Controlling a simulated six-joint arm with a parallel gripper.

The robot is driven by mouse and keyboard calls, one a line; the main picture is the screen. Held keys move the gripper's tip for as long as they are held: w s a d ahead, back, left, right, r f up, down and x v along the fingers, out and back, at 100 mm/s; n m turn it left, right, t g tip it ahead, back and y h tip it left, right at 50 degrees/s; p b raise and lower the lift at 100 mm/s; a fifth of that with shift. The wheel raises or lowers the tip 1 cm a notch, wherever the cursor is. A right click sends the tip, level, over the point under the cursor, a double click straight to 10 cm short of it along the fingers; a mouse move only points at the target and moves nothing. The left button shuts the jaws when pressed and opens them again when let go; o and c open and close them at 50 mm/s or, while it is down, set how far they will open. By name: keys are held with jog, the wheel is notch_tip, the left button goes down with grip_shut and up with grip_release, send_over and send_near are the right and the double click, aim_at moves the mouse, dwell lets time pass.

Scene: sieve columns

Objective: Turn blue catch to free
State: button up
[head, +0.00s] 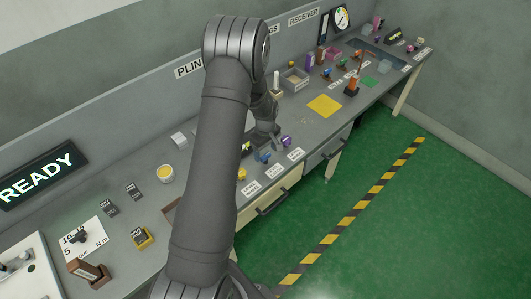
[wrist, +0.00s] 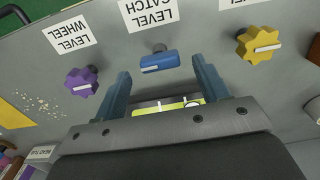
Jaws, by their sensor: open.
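The blue catch (wrist: 160,63) is a small blue bar-shaped knob on the grey bench top, below the upside-down label LEVEL CATCH (wrist: 148,12) in the wrist view. It lies roughly crosswise there, with a pale mark along it. In the head view the blue catch (head: 265,158) shows small beside my arm. My gripper (wrist: 162,70) is open, with one blue-grey finger to each side of the catch in the picture. The fingers look apart from it; I cannot tell the height gap. A yellow-green level (wrist: 165,108) with dark marks shows between the fingers, partly hidden by my gripper.
A purple knob (wrist: 81,81), labelled LEVEL WHEEL, is left of the catch, and a yellow knob (wrist: 260,43) is right of it. In the head view, a lit READY sign (head: 42,174) stands at the left and a yellow mat (head: 325,106) lies farther right. Drawers sit below.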

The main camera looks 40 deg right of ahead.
aim_at(265, 155)
notch_tip(265, 155, up, 15)
jog(key=shift+r, duration=0.2)
dwell(0.3)
notch_tip(265, 155, down, 18)
jog(key=shift+r, duration=0.25)
dwell(0.4)
jog(key=shift+r, duration=0.15)
